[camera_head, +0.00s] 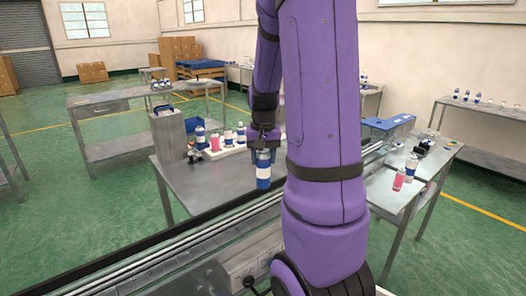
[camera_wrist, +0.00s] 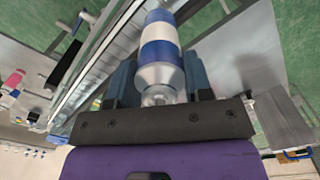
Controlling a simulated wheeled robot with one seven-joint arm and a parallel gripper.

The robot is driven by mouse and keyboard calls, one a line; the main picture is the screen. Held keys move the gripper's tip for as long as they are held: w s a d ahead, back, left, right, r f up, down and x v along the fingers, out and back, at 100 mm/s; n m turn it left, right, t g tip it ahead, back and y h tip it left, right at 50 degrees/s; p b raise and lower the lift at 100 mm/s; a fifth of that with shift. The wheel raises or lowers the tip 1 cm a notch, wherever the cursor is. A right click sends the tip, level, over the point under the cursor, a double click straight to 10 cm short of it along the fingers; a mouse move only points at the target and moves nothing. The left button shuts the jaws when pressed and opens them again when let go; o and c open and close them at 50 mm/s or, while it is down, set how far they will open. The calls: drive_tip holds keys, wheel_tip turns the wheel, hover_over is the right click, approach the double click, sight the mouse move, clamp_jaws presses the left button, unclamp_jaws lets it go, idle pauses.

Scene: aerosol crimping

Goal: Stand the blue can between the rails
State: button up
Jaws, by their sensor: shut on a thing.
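The blue can (camera_head: 263,172), banded blue and white, hangs upright from my gripper (camera_head: 264,150). My gripper is shut on its upper part. In the wrist view the can (camera_wrist: 161,42) sits between the two dark blue fingers of my gripper (camera_wrist: 160,75), its narrower silver end nearest the palm. The rails (camera_head: 175,250) are long parallel strips on a conveyor that runs diagonally along the near side of the table. They also show in the wrist view (camera_wrist: 108,50), beside the can. The can appears above the table's near edge; its height over the rails is hard to tell.
A white tray (camera_head: 226,152) with several cans and bottles stands on the grey table (camera_head: 200,185), a blue-banded can (camera_head: 200,136) nearby. My purple arm hides part of the conveyor.

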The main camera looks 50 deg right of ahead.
sight(263, 185)
drive_tip(key=shift+f, duration=4.55)
drive_tip(key=shift+f, duration=0.5)
drive_tip(key=o, duration=1.2)
drive_tip(key=shift+r, duration=0.1)
wheel_tip(263, 185, up, 11)
drive_tip(key=shift+f, duration=0.2)
drive_tip(key=shift+a, duration=0.15)
